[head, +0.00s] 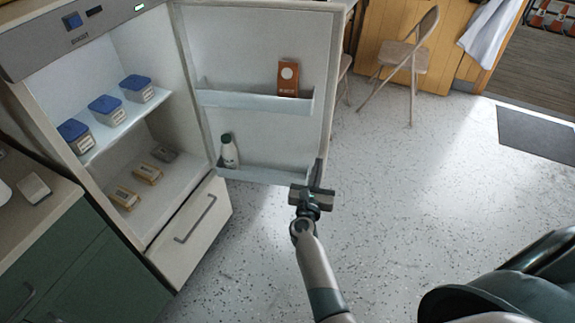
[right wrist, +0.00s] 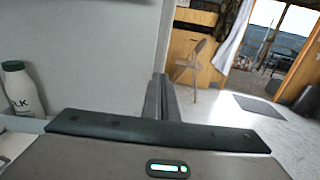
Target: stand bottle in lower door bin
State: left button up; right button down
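The white milk bottle (head: 230,154) with a dark green cap stands upright in the lower door bin (head: 265,175), near its left end. Its lower part is hidden by the bin's front. It also shows at the left edge of the right wrist view (right wrist: 20,92). My right gripper (head: 318,172) is at the open door's free edge, to the right of the bottle and apart from it. Its two fingers are together with nothing between them, as the right wrist view (right wrist: 160,98) also shows. My left gripper is not in view.
The upper door bin (head: 240,99) holds an orange-brown carton (head: 288,78). Blue-lidded tubs (head: 106,110) stand on the fridge shelf, with small packs (head: 147,173) below. A drawer (head: 193,228) is under them.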

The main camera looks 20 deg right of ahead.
jog(key=s+a+f+n+y, duration=0.5)
jog(key=a+f+n, duration=0.4)
jog(key=n, duration=0.4)
jog(key=s+a+f+n+y, duration=0.55)
jog(key=f+n, duration=0.55)
jog(key=n, duration=0.3)
jog(key=s+a+f+n+g+y, duration=0.1)
jog(key=s+a+f+n+g, duration=0.1)
jog(key=s+f+n, duration=0.7)
jog(key=s+a+f+n+g+y, duration=0.1)
jog(key=s+a+f+n+g, duration=0.2)
jog(key=s+f+n, duration=0.6)
jog(key=s+g, duration=0.2)
jog(key=s, duration=0.3)
jog(key=shift+s+f+n+g, duration=0.25)
jog(key=shift+s+n+g, duration=0.05)
jog(key=shift+s, duration=0.1)
